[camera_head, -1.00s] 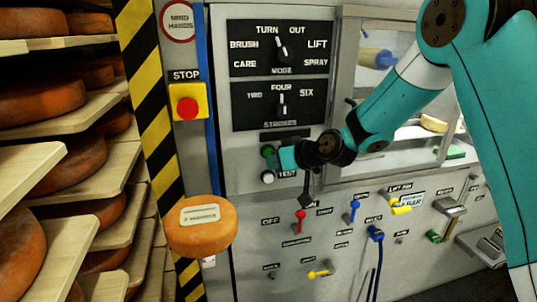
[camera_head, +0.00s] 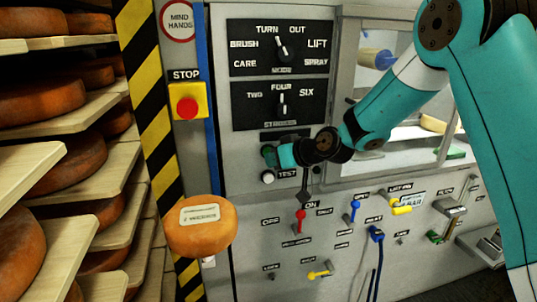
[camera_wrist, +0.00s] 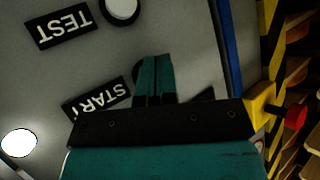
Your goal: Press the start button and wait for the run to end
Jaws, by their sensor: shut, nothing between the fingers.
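The start button (camera_head: 267,153) is dark green and sits on the grey machine front above the white test button (camera_head: 268,177). My gripper (camera_head: 278,156) is shut and empty, with its tip at the start button and covering part of it. In the wrist view the teal fingers (camera_wrist: 154,62) are closed together in front of the start button; only part of its dark round edge (camera_wrist: 117,74) shows beside them. The START label (camera_wrist: 97,100) reads upside down there. I cannot tell whether the fingertips touch the button or whether it is pressed in.
A red stop button (camera_head: 187,107) on a yellow box is to the left. The mode dial (camera_head: 282,47) and strokes dial (camera_head: 282,103) are above. A red lever (camera_head: 300,220) and blue levers are below. Shelves of cheese wheels (camera_head: 45,103) stand at the left.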

